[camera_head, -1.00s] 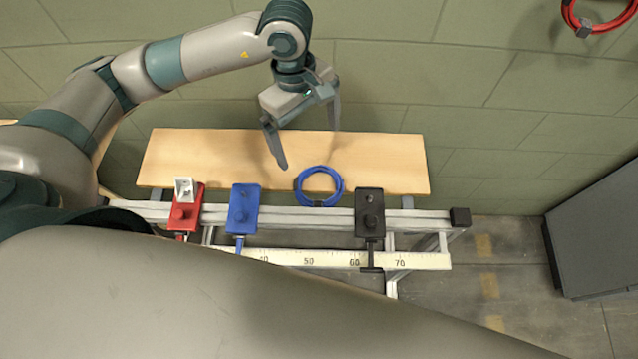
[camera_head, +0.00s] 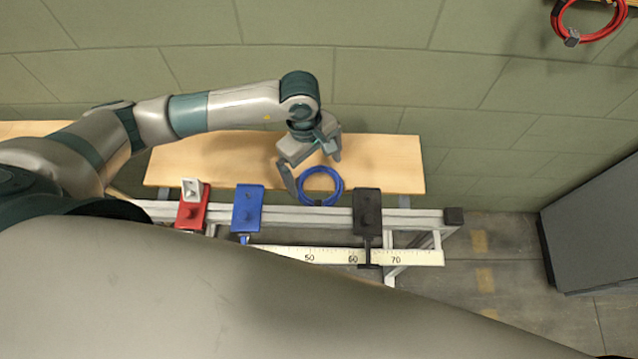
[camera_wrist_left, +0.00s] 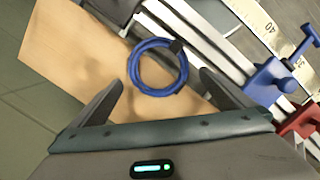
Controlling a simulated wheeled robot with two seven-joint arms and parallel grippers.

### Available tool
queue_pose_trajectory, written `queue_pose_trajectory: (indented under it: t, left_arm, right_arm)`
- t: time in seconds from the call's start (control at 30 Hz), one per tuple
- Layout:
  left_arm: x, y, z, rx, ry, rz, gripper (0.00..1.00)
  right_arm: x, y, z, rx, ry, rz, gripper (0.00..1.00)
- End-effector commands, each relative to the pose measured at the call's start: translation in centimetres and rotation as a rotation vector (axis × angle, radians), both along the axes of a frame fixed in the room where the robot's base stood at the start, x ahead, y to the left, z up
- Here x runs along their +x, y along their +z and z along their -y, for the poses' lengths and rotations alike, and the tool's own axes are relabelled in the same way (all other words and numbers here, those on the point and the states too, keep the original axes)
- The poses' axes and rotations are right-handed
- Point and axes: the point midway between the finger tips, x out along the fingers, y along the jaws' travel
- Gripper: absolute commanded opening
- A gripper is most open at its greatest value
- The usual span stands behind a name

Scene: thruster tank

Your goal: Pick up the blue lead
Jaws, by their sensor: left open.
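The blue lead (camera_head: 321,186) is a coiled ring with a dark band, lying at the front edge of the wooden shelf (camera_head: 200,160). In the left wrist view the blue lead (camera_wrist_left: 134,72) shows ahead of and between the fingers, with the dark band at its upper right. My left gripper (camera_head: 316,177) is open and empty, above the shelf and close over the coil's back left side. In the left wrist view its two fingers (camera_wrist_left: 160,90) are spread apart. My right gripper is not in view.
Red (camera_head: 193,208), blue (camera_head: 247,209) and black (camera_head: 367,211) clamp blocks sit on the metal rail in front of the shelf, above a ruler (camera_head: 330,255). A red coil (camera_head: 590,38) is at the upper right. A grey cabinet (camera_head: 595,220) stands at right.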

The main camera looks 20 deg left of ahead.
Motion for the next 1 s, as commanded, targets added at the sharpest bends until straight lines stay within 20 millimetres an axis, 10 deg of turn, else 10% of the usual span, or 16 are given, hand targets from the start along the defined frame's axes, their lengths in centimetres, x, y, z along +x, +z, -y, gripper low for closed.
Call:
queue_pose_trajectory:
  t: [1.0]
  left_arm:
    - [-0.3,-5.1,1.0,0.000,0.000,0.000,1.00]
  right_arm:
    - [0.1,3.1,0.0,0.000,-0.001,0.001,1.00]
